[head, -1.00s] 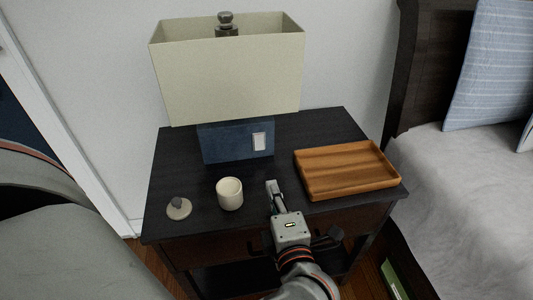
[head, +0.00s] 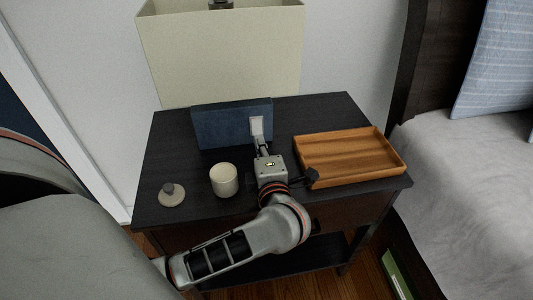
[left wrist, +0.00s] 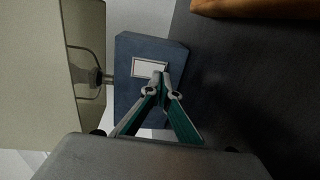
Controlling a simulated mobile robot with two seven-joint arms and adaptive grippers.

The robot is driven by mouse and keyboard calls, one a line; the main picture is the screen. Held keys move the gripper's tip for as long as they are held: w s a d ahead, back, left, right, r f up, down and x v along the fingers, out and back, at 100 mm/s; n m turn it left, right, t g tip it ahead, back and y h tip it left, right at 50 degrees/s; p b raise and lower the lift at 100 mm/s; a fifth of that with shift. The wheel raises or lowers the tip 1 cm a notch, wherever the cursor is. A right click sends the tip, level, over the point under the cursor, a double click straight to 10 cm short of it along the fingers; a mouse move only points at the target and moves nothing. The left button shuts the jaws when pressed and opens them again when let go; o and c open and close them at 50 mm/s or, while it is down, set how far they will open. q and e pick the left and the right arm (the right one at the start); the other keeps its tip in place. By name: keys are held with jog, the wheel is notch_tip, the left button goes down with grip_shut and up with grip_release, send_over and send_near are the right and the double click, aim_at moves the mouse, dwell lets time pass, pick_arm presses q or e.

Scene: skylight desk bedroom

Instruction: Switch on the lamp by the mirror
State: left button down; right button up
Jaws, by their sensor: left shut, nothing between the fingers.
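The lamp has a pale cream shade (head: 222,58) and a dark blue box-shaped base (head: 220,127); it stands at the back of the black nightstand (head: 330,112). A white rectangular switch plate (head: 257,124) is on the base's front, toward its right end. My left gripper (head: 260,142) is shut and empty, its fingertips at the lower edge of the switch plate. In the left wrist view the closed fingertips (left wrist: 160,76) overlap the plate's edge (left wrist: 144,67); I cannot tell whether they touch it. My right gripper is not in view. No mirror shows.
A cream cup (head: 224,181) stands left of my left gripper, with a small round knobbed object (head: 172,195) farther left. A wooden tray (head: 352,156) lies close on the right. The bed (head: 465,185) is beyond it.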

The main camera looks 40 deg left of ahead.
pick_arm(q)
jog(key=shift+x, duration=0.85)
jog(key=shift+w+a+f+t+y+b, duration=0.25)
jog(key=shift+a+f+t+y+b, duration=0.05)
jog(key=shift+f+t+b, duration=0.1)
jog(key=shift+d+r, duration=0.1)
jog(key=shift+r, duration=0.2)
jog(key=v, duration=1.2)
